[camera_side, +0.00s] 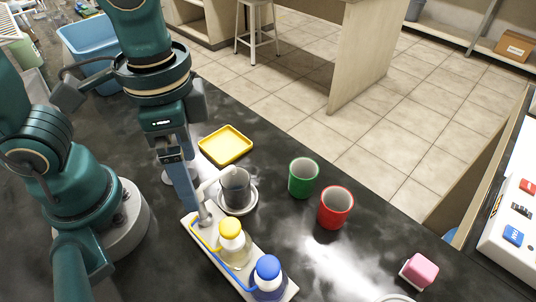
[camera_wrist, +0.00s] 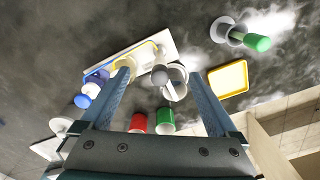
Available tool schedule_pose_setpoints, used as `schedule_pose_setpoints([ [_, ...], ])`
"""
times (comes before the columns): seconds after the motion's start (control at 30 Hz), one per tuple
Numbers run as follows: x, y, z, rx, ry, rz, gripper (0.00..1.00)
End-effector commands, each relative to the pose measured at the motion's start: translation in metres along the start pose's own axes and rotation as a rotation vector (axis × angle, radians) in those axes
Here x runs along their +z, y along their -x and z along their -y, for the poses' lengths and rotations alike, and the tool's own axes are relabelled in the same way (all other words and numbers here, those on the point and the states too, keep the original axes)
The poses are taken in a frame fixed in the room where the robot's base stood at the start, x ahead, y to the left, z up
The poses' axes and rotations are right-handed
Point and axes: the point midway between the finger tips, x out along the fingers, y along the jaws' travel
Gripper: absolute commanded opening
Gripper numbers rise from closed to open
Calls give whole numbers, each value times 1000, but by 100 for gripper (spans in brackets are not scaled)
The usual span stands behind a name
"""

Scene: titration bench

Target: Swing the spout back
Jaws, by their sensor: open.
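The pale spout (camera_side: 213,184) rises from a post on the white base plate (camera_side: 232,268) and leans right, its tip over the grey cup (camera_side: 237,198) in the side view. The cup stands on a round pale disc (camera_side: 248,208). My gripper (camera_side: 183,188) points down beside the spout's post, left of the cup. In the wrist view the fingers of my gripper (camera_wrist: 160,75) are apart, with a grey rounded knob and the cup (camera_wrist: 180,78) showing between them. Whether a finger touches the spout cannot be told.
On the plate stand a yellow-capped bottle (camera_side: 232,240) and a blue-capped bottle (camera_side: 268,275). A yellow tray (camera_side: 226,146), green cup (camera_side: 303,178) and red cup (camera_side: 335,208) stand nearby. A green-topped piece (camera_wrist: 256,42) shows in the wrist view. A pink block (camera_side: 420,270) sits at right.

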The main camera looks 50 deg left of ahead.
Motion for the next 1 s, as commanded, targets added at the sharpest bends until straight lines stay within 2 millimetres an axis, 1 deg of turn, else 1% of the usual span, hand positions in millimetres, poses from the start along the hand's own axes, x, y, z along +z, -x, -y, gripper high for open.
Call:
schedule_pose_setpoints([
  [0.03, 0, 0, 0, 0, 0, 0, 95],
  [0.07, 0, 0, 0, 0, 0, 0, 84],
  [0.1, 0, 0, 0, 0, 0, 0, 68],
  [0.17, 0, 0, 0, 0, 0, 0, 45],
  [0.2, 0, 0, 0, 0, 0, -1, 30],
  [0.27, 0, 0, 0, 0, 0, -1, 7],
  [0.3, 0, 0, 0, 0, 0, -1, 0],
  [0.43, 0, 0, 0, 0, 7, -1, 0],
  [0.53, 0, 0, 0, 0, 77, -1, 0],
  [1.0, 0, 1, 0, 0, 745, -1, 0],
])
